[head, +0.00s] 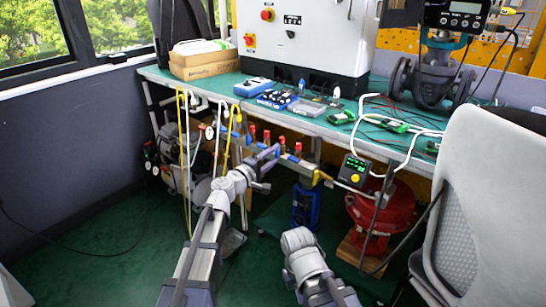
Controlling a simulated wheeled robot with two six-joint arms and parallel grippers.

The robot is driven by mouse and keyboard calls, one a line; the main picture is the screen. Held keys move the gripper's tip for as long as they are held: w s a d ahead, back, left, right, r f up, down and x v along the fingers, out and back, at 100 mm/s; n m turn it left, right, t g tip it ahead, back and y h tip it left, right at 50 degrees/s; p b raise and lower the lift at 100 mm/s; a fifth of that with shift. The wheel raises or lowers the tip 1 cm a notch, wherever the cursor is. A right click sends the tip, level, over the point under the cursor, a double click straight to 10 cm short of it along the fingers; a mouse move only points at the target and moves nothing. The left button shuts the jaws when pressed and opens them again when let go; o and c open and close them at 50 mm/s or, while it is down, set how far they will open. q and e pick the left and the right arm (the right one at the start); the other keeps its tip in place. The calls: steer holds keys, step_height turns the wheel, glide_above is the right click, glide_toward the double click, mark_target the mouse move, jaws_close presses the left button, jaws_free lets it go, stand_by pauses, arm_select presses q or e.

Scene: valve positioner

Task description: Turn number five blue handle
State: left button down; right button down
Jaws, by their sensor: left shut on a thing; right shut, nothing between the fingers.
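A pipe manifold (310,170) runs along the front of the workbench, with several red-topped valves (282,143) standing on it and blue parts along its length. My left gripper (270,153) is at the manifold, among the valves, shut on a small part there. The gripper covers that part, and I cannot read its number or clearly see its colour. My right gripper (298,238) is low in front of the bench, apart from the manifold. It is shut and empty; its fingers are mostly hidden by the wrist.
The green-topped workbench (215,87) carries cardboard boxes (204,62), tool cases and circuit boards. A white control cabinet (305,35) stands behind. A grey chair (480,200) blocks the right side. A red round device (375,215) sits under the bench. The floor at left is mostly clear.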

arm_select(q)
steer(key=shift+s, duration=0.1)
steer(key=c, duration=0.6)
jaws_free()
steer(key=v, duration=0.7)
steer(key=shift+s+a, duration=0.25)
steer(key=shift+s, duration=0.05)
stand_by(2.3)
